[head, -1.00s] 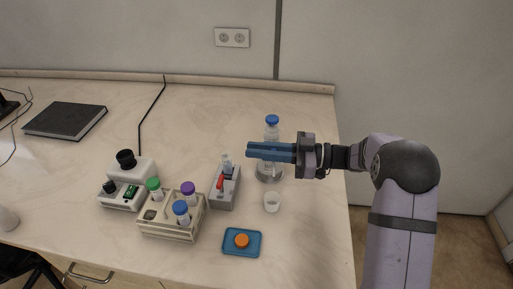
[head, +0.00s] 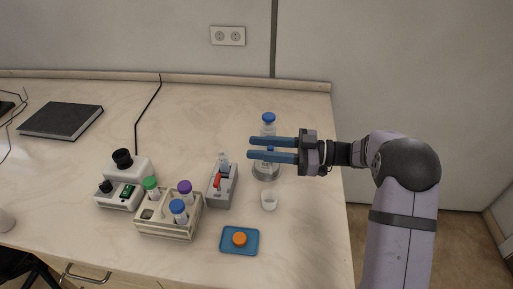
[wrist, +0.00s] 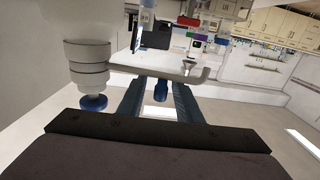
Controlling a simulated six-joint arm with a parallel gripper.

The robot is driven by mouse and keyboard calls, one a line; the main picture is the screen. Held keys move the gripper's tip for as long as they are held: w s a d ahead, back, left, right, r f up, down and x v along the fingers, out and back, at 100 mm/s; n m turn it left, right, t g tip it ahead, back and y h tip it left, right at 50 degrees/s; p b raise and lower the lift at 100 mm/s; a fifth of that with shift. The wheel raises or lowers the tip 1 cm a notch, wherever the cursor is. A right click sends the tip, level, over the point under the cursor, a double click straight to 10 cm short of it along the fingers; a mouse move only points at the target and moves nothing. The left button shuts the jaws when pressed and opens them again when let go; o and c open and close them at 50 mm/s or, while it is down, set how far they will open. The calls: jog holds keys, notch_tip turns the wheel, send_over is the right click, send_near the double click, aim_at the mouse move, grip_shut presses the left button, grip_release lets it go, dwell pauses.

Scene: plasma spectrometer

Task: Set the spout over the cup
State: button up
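My gripper (head: 272,149) is open, with two blue fingers pointing left above the right side of the bench. A blue-capped item (wrist: 160,90) shows between the fingers in the wrist view; I cannot tell if they touch it. In the head view a clear vessel (head: 266,172) stands below the fingers, partly hidden by them. A clear bottle with a blue cap (head: 268,118) shows just behind the gripper. The small white cup (head: 269,201) stands on the bench, nearer the front than the gripper.
A grey rack (head: 222,187) with a red-marked item stands to the left of the cup. A beige tube rack (head: 167,226), a white instrument (head: 124,180) and a blue tray (head: 239,247) with an orange cap lie further left and front. The bench's right edge is near the cup.

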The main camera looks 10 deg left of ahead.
jog(key=d+b, duration=0.1)
jog(key=d, duration=0.5)
jog(key=shift+b, duration=0.3)
jog(key=shift+w, duration=0.1)
